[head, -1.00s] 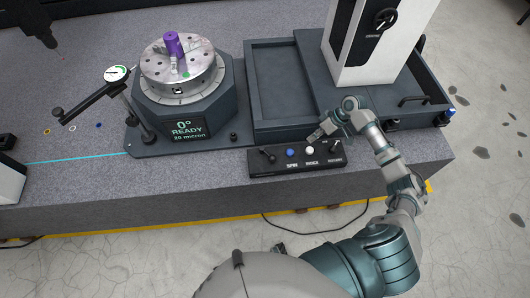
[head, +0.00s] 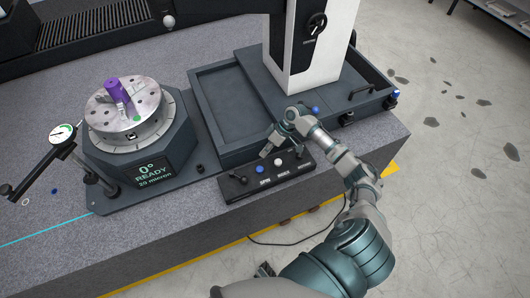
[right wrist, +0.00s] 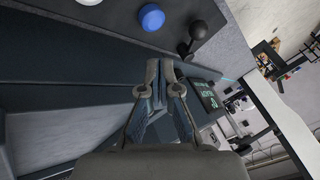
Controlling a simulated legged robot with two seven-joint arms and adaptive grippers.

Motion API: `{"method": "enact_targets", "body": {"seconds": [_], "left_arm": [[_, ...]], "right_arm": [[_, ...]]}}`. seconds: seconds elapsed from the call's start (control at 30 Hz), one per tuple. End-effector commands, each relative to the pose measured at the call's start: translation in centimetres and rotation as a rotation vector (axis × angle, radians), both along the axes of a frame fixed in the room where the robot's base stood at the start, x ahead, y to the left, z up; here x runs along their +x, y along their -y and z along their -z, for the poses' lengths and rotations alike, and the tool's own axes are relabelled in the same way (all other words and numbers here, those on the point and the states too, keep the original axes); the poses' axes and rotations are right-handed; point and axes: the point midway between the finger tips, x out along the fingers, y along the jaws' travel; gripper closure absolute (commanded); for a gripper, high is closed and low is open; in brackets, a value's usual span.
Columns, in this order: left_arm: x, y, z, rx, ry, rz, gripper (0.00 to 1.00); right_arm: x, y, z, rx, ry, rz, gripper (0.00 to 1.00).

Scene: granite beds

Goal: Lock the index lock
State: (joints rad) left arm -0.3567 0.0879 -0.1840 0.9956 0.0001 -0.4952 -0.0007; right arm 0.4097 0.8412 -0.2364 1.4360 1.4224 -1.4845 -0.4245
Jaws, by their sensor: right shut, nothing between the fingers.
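The black control panel (head: 225,190) lies on the granite in front of the tray. It carries a black lever (head: 238,178) at its left end, a blue button (head: 265,168), a white button (head: 278,162) and another lever (head: 299,152) at its right end. I cannot tell which lever is the index lock. My right gripper (head: 268,150) is shut and empty, just behind the panel's buttons and apart from them. In the right wrist view, its fingers (right wrist: 164,72) are together, with the blue button (right wrist: 151,17) and a black ball-ended lever (right wrist: 192,32) ahead. My left gripper is out of view.
The rotary table (head: 128,120) carries a purple part (head: 117,90); its screen (head: 153,170) reads 0° READY. A dial gauge stand (head: 88,177) is at left. A grey tray (head: 218,100) and white column (head: 290,50) stand behind the panel.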

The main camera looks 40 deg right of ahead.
Motion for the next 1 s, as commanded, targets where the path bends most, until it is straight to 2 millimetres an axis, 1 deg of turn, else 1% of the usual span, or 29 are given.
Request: {"method": "enact_targets", "body": {"seconds": [0.03,0.1,0.3,0.33,0.43,0.6,1.0], "left_arm": [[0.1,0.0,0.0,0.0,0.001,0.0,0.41],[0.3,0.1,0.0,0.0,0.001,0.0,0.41],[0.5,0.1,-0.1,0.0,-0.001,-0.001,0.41],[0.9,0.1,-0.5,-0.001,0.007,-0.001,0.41],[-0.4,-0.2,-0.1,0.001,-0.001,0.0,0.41],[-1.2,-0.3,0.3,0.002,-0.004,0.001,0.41],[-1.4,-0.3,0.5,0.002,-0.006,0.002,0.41]], "right_arm": [[0.1,-0.9,1.0,0.001,-0.002,-0.003,1.0],[0.4,-1.8,2.2,0.002,-0.002,-0.002,1.0],[1.0,-3.8,5.8,0.003,-0.001,-0.001,1.0],[0.8,-4.1,5.9,0.003,-0.002,-0.003,1.0],[0.2,-5.4,5.9,0.004,0.0,-0.003,1.0],[-0.4,-6.7,6.3,0.003,0.0,-0.001,1.0],[-0.5,-7.3,6.3,0.0,0.0,0.0,1.0]]}}
